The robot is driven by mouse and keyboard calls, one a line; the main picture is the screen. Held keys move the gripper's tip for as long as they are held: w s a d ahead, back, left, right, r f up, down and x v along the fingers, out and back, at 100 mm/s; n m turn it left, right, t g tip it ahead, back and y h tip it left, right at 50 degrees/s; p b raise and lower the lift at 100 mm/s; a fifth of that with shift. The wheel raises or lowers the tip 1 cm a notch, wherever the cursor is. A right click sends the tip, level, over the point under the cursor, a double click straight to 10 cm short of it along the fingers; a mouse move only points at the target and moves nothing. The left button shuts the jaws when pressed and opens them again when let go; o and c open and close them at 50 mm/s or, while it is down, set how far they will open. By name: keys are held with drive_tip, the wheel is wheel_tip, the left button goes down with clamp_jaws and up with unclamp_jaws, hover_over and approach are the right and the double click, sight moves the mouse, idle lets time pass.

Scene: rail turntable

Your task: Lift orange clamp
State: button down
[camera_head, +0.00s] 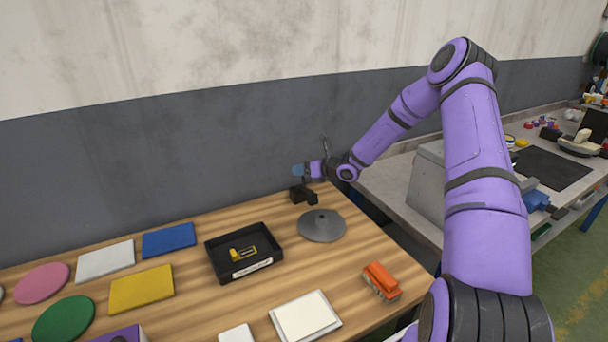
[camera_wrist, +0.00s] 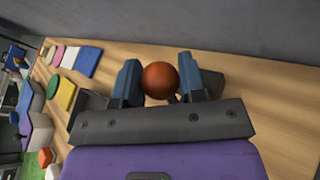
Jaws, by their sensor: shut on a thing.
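An orange object (camera_head: 381,280), which I take to be the orange clamp, lies near the front right edge of the wooden table in the head view. My gripper (camera_head: 299,170) is well away from it, above the back of the table near the wall. In the wrist view my gripper (camera_wrist: 160,82) has a reddish-brown ball (camera_wrist: 160,79) between its blue fingers and is shut on it. The ball cannot be made out in the head view. A small dark block (camera_head: 303,194) shows just below my gripper; I cannot tell what it is.
A grey round base (camera_head: 321,226) stands near the gripper. A black tray (camera_head: 214,263) holds a small yellow thing (camera_head: 243,253). Flat coloured pieces, including a blue plate (camera_head: 169,240), lie at left. A pale pad (camera_head: 305,316) lies in front. A grey workbench (camera_head: 385,180) is at right.

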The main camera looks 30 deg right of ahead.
drive_tip(key=shift+w+r+m+g, duration=0.15)
drive_tip(key=shift+w+m+g, duration=0.15)
drive_tip(key=shift+w+g, duration=0.45)
drive_tip(key=shift+w, duration=1.5)
drive_tip(key=c, duration=0.7)
unclamp_jaws()
drive_tip(key=shift+w, duration=0.1)
drive_tip(key=shift+d, duration=0.1)
drive_tip(key=v, duration=1)
drive_tip(key=shift+s, duration=0.4)
